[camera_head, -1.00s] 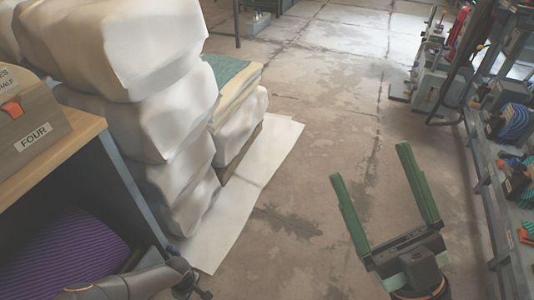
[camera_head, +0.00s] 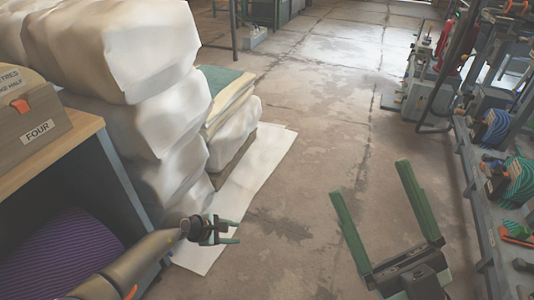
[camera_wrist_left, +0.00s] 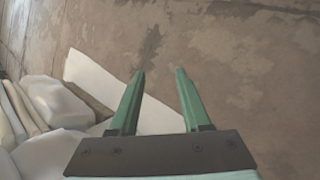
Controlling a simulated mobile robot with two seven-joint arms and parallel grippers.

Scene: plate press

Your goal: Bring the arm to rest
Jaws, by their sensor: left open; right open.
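My left gripper (camera_head: 231,232) is at the lower middle of the head view, in front of the wrapped white stack and over the white sheet on the floor. Its two green fingers are apart with nothing between them. In the left wrist view the open fingers (camera_wrist_left: 160,75) point over bare floor, with the white sheet behind and left of them. My right gripper (camera_head: 368,180) is at the lower right of the head view, open and empty, its long green fingers pointing up the picture over bare floor.
A tall stack of white wrapped bales (camera_head: 150,60) stands at the left. A wooden table (camera_head: 60,150) with a box marked FOUR (camera_head: 35,110) is nearer left. A white sheet (camera_head: 245,190) lies on the floor. A rack (camera_head: 480,190) with coloured spools runs along the right. The middle floor is clear.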

